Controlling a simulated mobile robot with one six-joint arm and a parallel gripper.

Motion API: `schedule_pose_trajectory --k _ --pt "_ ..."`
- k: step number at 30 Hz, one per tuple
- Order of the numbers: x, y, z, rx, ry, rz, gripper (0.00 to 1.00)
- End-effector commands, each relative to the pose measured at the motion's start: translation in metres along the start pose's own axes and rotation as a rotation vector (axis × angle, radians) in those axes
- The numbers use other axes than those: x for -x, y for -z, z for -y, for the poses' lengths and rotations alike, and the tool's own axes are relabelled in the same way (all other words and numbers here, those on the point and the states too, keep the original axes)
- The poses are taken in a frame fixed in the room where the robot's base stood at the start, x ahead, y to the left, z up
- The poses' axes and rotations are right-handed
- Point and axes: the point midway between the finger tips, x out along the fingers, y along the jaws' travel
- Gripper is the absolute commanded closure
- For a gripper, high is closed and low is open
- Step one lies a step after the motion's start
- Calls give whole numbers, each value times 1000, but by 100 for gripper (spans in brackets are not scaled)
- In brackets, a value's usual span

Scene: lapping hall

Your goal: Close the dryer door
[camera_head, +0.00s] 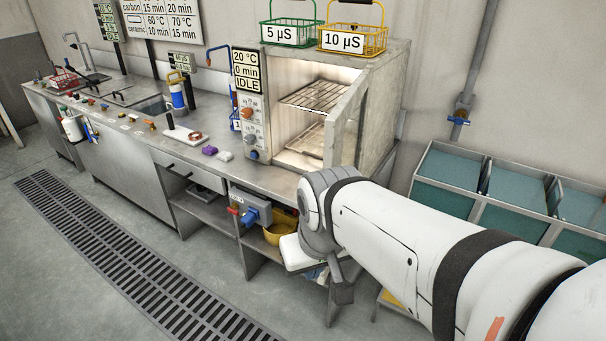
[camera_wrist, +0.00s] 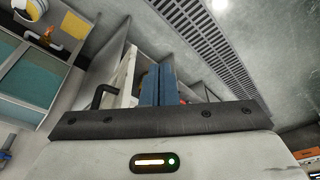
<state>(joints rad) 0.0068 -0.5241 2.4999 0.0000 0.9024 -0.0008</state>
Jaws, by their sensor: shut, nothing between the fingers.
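The dryer (camera_head: 384,109) is a grey box on the right end of the steel bench. Its door (camera_head: 346,130) stands open, swung out at the right side of the lit opening, and wire shelves (camera_head: 312,96) show inside. My gripper (camera_head: 342,293) is below and in front of the door, beside the bench's right end, apart from the door and pointing down. In the wrist view its dark blue fingers (camera_wrist: 160,84) are together and empty. My arm hides the area below the door.
A control panel (camera_head: 250,108) reading 20 °C, 0 min, IDLE is left of the opening. Green (camera_head: 292,32) and yellow (camera_head: 352,40) baskets stand on the dryer. Teal bins (camera_head: 448,167) are at the right. The floor by the grate (camera_head: 120,250) is clear.

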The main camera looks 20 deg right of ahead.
Motion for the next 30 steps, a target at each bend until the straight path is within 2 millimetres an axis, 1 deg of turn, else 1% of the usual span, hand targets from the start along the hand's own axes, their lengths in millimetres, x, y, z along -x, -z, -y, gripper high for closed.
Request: schedule_pose_trajectory --k 2,5,8,11,12,14,15,17,18,21,24,27,30 --pt "0 2 -2 -41 5 10 100" --pt "1 6 -8 -179 25 46 100" --pt "2 13 -22 -438 62 107 100" --pt "5 24 -43 -775 116 181 100" --pt "6 29 -53 -914 143 210 100" --pt "9 36 -68 -1117 186 253 100" --pt "12 42 -79 -1249 217 282 100" --pt "16 49 -97 -1442 268 325 100" --pt "18 53 -110 -1565 305 352 100" --pt "26 61 -141 -1833 398 417 100" --pt "34 65 -169 -2036 484 470 100" --pt "40 67 -189 -2170 552 507 100" --pt "43 68 -200 -2239 592 531 100"
